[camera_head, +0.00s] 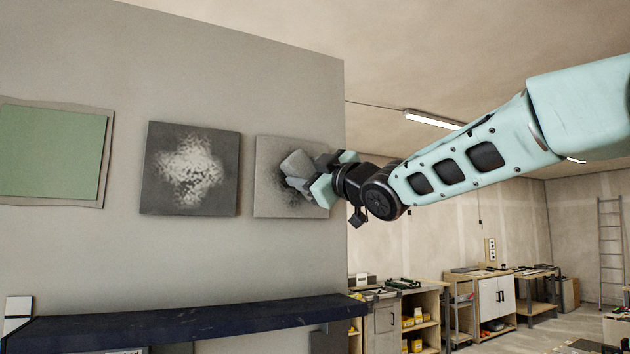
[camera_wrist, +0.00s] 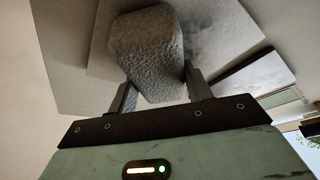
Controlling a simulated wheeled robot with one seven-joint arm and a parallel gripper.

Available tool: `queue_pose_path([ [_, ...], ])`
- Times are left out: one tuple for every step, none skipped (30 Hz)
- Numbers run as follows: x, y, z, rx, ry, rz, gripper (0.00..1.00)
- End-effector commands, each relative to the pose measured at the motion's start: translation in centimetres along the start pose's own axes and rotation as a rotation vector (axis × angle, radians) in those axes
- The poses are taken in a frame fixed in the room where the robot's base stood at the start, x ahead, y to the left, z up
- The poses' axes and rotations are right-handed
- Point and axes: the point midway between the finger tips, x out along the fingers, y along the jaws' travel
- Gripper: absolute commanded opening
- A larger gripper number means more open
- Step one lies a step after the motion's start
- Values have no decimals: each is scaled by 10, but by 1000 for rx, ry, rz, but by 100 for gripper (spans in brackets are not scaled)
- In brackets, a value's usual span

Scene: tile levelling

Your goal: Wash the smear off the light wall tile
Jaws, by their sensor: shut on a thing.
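The light wall tile (camera_head: 264,185) hangs on the grey wall at the right of the row, with a dark smear (camera_head: 284,192) partly hidden behind my gripper. My gripper (camera_head: 308,181) is in front of this tile and shut on a grey sponge-like block (camera_head: 298,163). In the wrist view the block (camera_wrist: 147,50) sits between the two fingers (camera_wrist: 160,92), with a rough, speckled face. The light tile also shows behind it in the wrist view (camera_wrist: 222,25), with a darker smudge near the block. I cannot tell whether the block touches the tile.
A dark tile (camera_head: 160,201) with a whitish smear hangs to the left. A green panel (camera_head: 52,152) hangs further left. A dark blue shelf (camera_head: 190,325) runs below the tiles, with a small white and dark object (camera_head: 17,312) at its left end. Workbenches (camera_head: 430,305) stand beyond the wall's right edge.

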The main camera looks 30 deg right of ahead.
Motion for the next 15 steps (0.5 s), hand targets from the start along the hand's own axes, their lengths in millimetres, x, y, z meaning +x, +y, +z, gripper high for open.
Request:
queue_pose_path([
  [1,-7,-1,0,3,-2,31],
  [2,-9,-3,0,3,-2,31],
  [3,-11,-4,-1,2,-2,31],
  [4,-12,-6,-1,2,-2,31],
  [4,-13,-7,0,2,-2,31],
  [5,-14,-8,0,2,-2,31],
  [6,-14,-9,0,2,-2,31],
  [6,-14,-10,0,1,-3,31],
  [6,-15,-10,0,1,-3,31],
  [7,-16,-11,0,1,-3,31],
  [7,-17,-11,0,1,-4,31],
  [7,-19,-12,0,2,-4,31],
  [7,-21,-13,0,2,-4,31],
  [8,-23,-14,0,2,-4,31],
  [8,-26,-16,0,2,-3,31],
])
